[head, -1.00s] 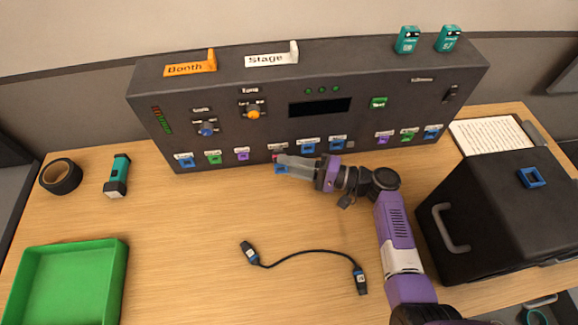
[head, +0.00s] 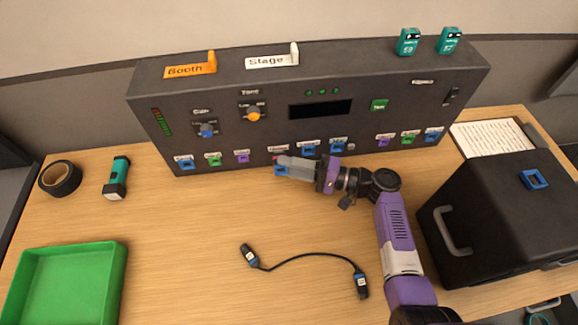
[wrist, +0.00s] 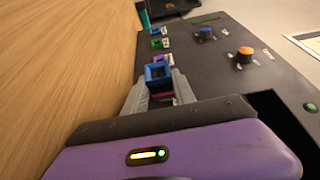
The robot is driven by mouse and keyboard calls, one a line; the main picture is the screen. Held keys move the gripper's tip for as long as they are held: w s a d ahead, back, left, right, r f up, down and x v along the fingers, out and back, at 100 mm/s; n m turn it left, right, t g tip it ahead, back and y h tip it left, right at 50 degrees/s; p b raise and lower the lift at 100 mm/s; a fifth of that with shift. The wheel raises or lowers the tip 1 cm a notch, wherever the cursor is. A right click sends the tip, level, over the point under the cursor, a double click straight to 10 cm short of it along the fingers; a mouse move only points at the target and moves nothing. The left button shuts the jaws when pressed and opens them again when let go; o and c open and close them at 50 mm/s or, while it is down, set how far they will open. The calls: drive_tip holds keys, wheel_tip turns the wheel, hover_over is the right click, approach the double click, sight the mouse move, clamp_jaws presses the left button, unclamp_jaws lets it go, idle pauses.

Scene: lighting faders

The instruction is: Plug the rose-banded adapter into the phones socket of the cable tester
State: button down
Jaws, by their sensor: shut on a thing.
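The cable tester (head: 390,85) is the wide dark console along the back of the desk, with a row of small coloured sockets low on its front. My gripper (head: 281,162) is at that front, left of centre, shut on a small blue piece (head: 280,171). In the wrist view this adapter (wrist: 158,71) is a blue square frame between the fingers, with a dark rose band (wrist: 161,93) below it. It is close to the panel; I cannot tell whether it touches. The socket behind my fingers is mostly hidden, and its label (head: 278,148) is too small to read surely.
A black cable (head: 310,253) lies on the desk in front. A green tray (head: 120,280), tape roll (head: 73,177) and teal torch (head: 117,178) are at left. A black case (head: 480,245) with a blue square frame (head: 533,179) on top stands at right.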

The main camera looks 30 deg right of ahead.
drive_tip(key=shift+w+d+r, duration=0.1)
drive_tip(key=shift+w+d, duration=0.05)
drive_tip(key=shift+w, duration=0.05)
drive_tip(key=c, duration=0.9)
unclamp_jaws()
drive_tip(key=shift+c, duration=0.2)
drive_tip(key=shift+s, duration=0.1)
